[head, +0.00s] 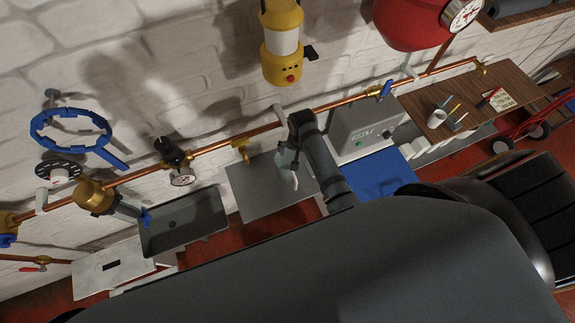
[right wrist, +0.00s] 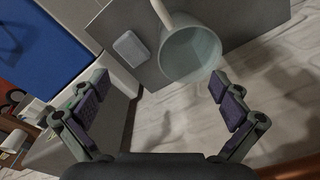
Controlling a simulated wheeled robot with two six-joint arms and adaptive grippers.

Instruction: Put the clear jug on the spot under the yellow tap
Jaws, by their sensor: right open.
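The clear jug (head: 287,161), with a pale handle, appears over the right part of a grey counter (head: 252,192) in the head view. In the right wrist view the jug (right wrist: 192,53) is seen from above, beyond my fingertips. The yellow tap (head: 241,150) is on the copper pipe, left of the jug. My right gripper (right wrist: 160,80) is open and empty, with the jug ahead of its fingers and apart from them. In the head view my right arm partly covers the jug's surroundings. A spot under the tap is not clear. My left gripper is out of view.
A pale square (right wrist: 131,47) lies on the grey surface beside the jug. A dark sink (head: 186,222) is left of the counter and a blue mat (head: 377,174) right. The copper pipe (head: 215,146) runs along the brick wall behind. The counter's left part is bare.

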